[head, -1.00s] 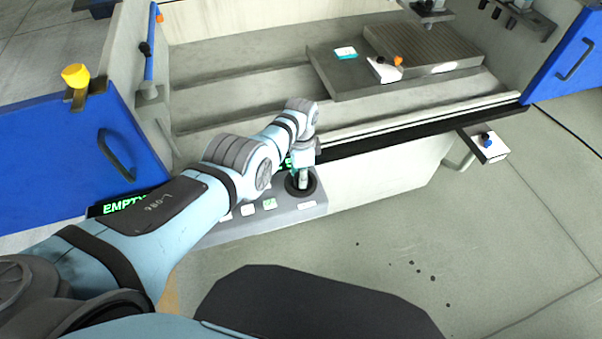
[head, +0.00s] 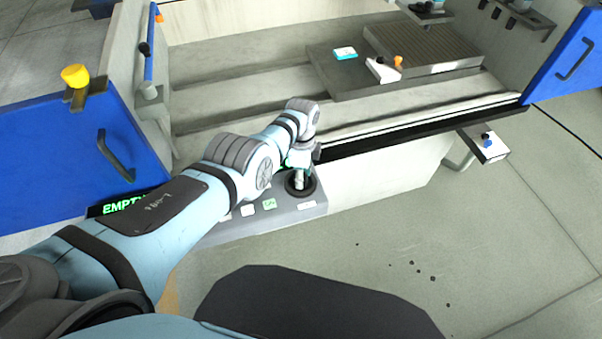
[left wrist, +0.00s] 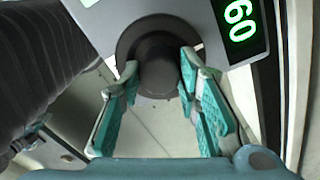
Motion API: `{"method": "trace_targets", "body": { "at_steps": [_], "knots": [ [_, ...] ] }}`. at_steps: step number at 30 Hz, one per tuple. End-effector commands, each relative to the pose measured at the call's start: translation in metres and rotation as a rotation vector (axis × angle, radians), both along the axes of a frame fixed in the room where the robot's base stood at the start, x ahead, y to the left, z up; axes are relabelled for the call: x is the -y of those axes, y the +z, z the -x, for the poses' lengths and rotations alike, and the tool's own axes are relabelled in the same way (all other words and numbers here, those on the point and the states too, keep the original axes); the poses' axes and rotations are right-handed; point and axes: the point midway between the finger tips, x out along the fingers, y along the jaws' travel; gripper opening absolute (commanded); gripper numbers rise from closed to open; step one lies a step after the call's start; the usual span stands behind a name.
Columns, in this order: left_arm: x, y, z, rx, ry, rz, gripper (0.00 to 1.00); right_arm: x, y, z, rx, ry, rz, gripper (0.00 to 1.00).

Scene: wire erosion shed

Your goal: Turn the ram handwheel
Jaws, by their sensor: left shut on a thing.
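The ram handwheel (head: 306,191) is a dark round wheel with a raised hub on the grey control panel (head: 275,219) at the machine's front. In the left wrist view the handwheel (left wrist: 150,32) shows as a dark disc with a thick hub. My left gripper (head: 299,176) comes down on it from above. In the left wrist view its teal-padded fingers (left wrist: 159,66) stand on either side of the hub, shut on it. My right gripper is not in view.
A green display on the panel reads EMPTY (head: 121,206); another display (left wrist: 240,22) beside the wheel shows 60. Blue doors stand open at left (head: 60,160) and right (head: 571,60). A small white bracket (head: 484,146) juts out at right. The floor (head: 480,240) in front has dark spots.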

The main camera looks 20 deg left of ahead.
Motion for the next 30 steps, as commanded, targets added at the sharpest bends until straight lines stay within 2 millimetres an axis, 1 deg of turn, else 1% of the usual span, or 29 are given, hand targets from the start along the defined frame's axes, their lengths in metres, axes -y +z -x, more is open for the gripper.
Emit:
{"method": "trace_targets", "body": {
  "at_steps": [3,4,7,8,18,20,23,26,27,30],
  "knots": [
    [0.000,0.001,-0.001,0.003,0.001,-0.001,0.03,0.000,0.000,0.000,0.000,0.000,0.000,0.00],
    [-0.001,0.001,-0.001,0.003,0.001,-0.001,0.32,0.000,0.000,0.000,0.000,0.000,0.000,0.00],
    [0.000,0.001,-0.001,0.003,0.001,-0.001,0.48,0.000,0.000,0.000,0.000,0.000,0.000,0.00],
    [0.000,0.001,-0.001,0.002,0.001,0.000,0.51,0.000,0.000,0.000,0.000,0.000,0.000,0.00],
    [0.000,0.001,-0.001,0.001,0.001,0.000,0.51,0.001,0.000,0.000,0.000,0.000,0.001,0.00],
    [0.000,0.004,-0.001,0.002,0.001,0.000,0.51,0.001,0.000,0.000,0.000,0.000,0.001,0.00],
    [0.000,0.013,-0.002,0.004,0.002,0.000,0.51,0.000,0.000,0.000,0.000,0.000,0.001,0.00],
    [0.000,0.029,-0.001,0.006,0.003,0.000,0.51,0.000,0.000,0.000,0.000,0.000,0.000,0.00],
    [0.000,0.044,-0.003,0.008,0.002,0.001,0.51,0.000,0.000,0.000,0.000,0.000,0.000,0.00],
    [0.000,0.076,-0.003,0.006,0.001,0.001,0.51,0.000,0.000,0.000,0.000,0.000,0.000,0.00]
  ]
}}
